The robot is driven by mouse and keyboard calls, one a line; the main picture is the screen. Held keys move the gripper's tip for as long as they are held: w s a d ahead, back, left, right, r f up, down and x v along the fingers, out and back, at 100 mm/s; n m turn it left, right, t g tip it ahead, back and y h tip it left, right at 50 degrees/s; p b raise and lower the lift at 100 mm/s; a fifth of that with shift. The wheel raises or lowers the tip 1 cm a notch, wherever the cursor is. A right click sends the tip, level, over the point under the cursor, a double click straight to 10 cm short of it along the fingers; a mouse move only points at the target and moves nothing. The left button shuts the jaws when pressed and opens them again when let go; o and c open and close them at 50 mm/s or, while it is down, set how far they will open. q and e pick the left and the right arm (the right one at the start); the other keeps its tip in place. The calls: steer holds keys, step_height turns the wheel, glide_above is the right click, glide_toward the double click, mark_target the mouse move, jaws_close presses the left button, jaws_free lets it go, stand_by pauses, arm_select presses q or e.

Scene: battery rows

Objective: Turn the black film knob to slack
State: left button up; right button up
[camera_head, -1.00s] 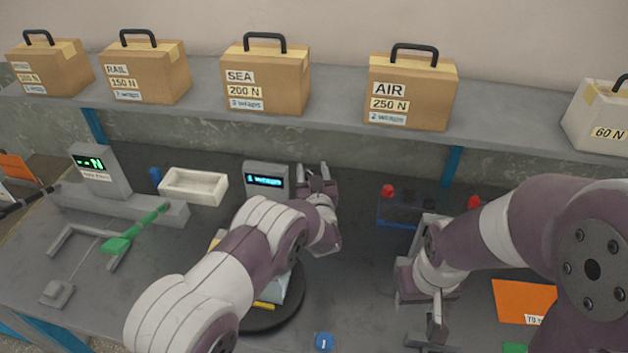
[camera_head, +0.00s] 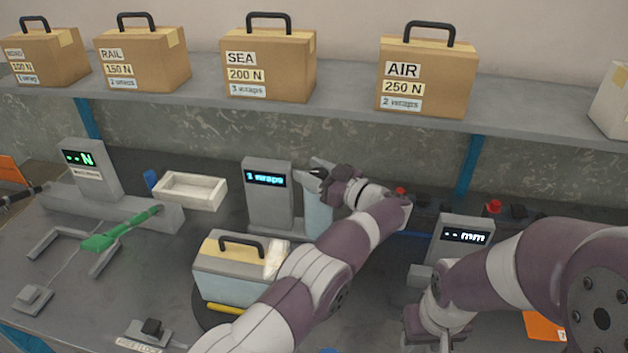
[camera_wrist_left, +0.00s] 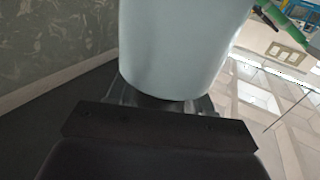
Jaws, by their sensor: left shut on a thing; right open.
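My left gripper (camera_head: 322,172) is at the top of the roll, shut on the black film knob, which is mostly hidden by the fingers. In the left wrist view the pale roll (camera_wrist_left: 180,45) fills the top middle, and a dark piece of the knob (camera_wrist_left: 165,103) shows between the fingers. The knob's setting cannot be read. My right gripper (camera_head: 428,338) is open and empty at the lower right, partly cut off.
A carton with a black handle (camera_head: 238,280) sits on the dark turntable, partly behind my left arm. A white tray (camera_head: 190,190) and a green-handled tool (camera_head: 120,232) lie left. A "mm" gauge (camera_head: 464,240) stands right. Labelled boxes line the shelf (camera_head: 340,108) above.

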arm_select(q)
steer(key=shift+a+n+g+y+b, duration=0.1)
steer(key=shift+n+g+y+b, duration=0.3)
steer(key=shift+g+b, duration=0.1)
arm_select(e)
steer(key=shift+f, duration=0.65)
arm_select(q)
steer(key=o, duration=1)
steer(key=shift+a, duration=0.1)
steer(key=shift+c, duration=0.2)
